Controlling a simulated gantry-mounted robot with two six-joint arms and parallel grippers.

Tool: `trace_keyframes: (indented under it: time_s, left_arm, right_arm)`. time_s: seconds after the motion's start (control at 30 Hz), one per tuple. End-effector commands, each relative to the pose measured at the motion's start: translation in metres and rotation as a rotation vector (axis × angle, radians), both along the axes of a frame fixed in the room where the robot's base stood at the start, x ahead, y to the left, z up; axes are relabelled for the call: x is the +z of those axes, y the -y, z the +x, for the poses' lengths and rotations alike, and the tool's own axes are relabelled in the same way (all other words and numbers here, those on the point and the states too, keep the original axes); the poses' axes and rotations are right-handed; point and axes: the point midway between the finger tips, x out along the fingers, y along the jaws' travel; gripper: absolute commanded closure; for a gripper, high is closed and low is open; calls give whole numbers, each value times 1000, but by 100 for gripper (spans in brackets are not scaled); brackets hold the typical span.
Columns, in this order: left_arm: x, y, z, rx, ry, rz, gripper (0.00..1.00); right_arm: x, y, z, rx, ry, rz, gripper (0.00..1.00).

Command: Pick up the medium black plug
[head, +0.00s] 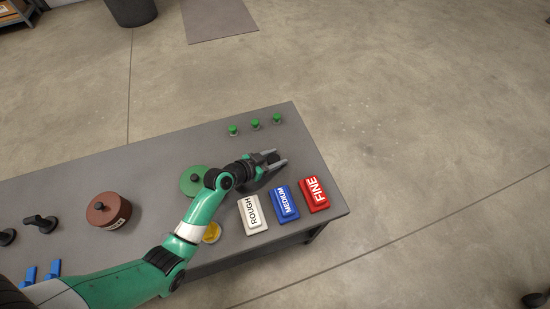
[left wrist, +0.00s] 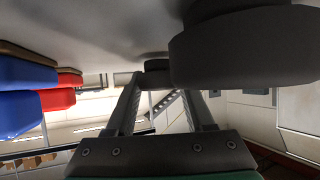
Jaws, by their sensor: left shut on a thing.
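My left gripper (head: 277,158) is above the right part of the grey table, behind the blocks. Its fingers are shut on a small dark piece that looks like a black plug (head: 270,157). In the left wrist view the dark piece (left wrist: 156,72) sits between the fingertips (left wrist: 157,86). A larger dark round body (left wrist: 245,48) is close beside the fingers in that view. Its size class cannot be told. Other black plugs (head: 40,222) are at the table's left end. My right gripper is not in view.
White ROUGH (head: 252,215), blue MEDIUM (head: 285,203) and red FINE (head: 314,194) blocks stand at the table's (head: 150,165) front right. Green pegs (head: 255,124) stand behind. A green disc (head: 193,181), yellow piece (head: 212,233) and reddish-brown drum (head: 108,211) lie left of the gripper.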

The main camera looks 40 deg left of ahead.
Motion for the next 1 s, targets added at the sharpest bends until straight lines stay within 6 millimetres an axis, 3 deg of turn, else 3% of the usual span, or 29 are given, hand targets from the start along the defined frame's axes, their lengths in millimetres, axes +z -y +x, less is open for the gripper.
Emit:
trace_keyframes:
  time_s: [0.17,0.4,0.6,0.7,1.0]
  left_arm:
    - [33,0,0,0,2,1,100]
    - [97,46,-26,-5,0,2,100]
    - [115,94,-53,-8,-2,2,100]
    - [121,109,-62,-5,-1,2,100]
    - [125,122,-69,1,1,0,100]
  right_arm:
    - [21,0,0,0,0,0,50]
    - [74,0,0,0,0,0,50]
    - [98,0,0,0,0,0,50]
    - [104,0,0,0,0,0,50]
    - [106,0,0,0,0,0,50]
